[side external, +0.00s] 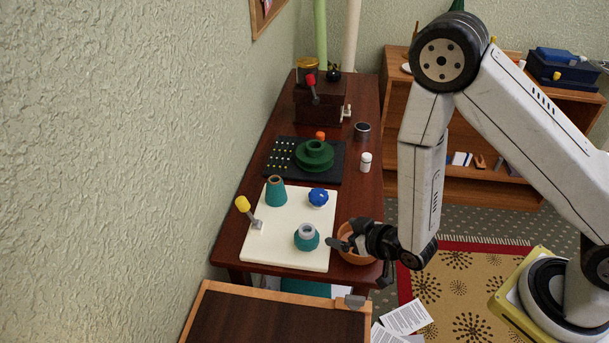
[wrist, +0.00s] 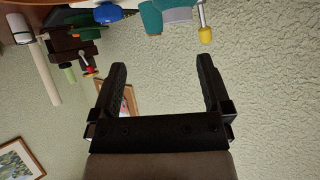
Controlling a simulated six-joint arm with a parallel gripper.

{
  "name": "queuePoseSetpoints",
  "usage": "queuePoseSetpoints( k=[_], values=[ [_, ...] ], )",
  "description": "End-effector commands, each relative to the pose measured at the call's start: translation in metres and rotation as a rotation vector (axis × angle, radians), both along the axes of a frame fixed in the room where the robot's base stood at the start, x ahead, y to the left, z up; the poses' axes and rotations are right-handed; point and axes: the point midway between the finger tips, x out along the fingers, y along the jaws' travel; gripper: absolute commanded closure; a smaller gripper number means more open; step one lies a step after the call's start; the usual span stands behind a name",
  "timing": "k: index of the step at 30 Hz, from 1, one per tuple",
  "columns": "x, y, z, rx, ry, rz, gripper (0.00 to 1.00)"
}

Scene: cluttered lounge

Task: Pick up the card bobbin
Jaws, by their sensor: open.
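I cannot make out a card bobbin for certain in either view. In the side view, a white board (side external: 285,252) on the dark red table carries a teal cone (side external: 275,192), a blue knob-like piece (side external: 318,197) and a teal round piece with a grey ring (side external: 306,238). My gripper (side external: 343,238) is at the board's right edge, over an orange-brown bowl (side external: 357,258). It partly hides the bowl and its inside. In the wrist view, which looks upside down, my gripper (wrist: 163,66) is open with nothing between its fingers. The teal cone (wrist: 150,18) shows beyond them.
A yellow-knobbed lever (side external: 243,204) stands at the board's left. Behind are a black mat (side external: 285,157) with green round pieces (side external: 315,158), a white bottle (side external: 365,162), a dark cup (side external: 361,130) and a wooden box (side external: 318,105). The wall runs along the table's left side.

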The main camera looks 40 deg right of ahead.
Motion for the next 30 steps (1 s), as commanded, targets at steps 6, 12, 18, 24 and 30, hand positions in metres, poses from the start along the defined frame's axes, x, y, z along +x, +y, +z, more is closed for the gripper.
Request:
queuePoseSetpoints(
  k=[6,12,18,24,30],
  values=[
    [-0.013,0.009,-0.013,0.003,-0.114,0.034,0.01],
    [-0.019,0.012,-0.015,0.007,-0.167,0.049,0.01],
    [-0.019,0.012,-0.014,0.008,-0.174,0.05,0.01],
    [-0.011,0.014,-0.018,0.008,-0.173,0.047,0.01],
    [0.01,0.018,-0.025,0.008,-0.174,0.049,0.01]
  ],
)
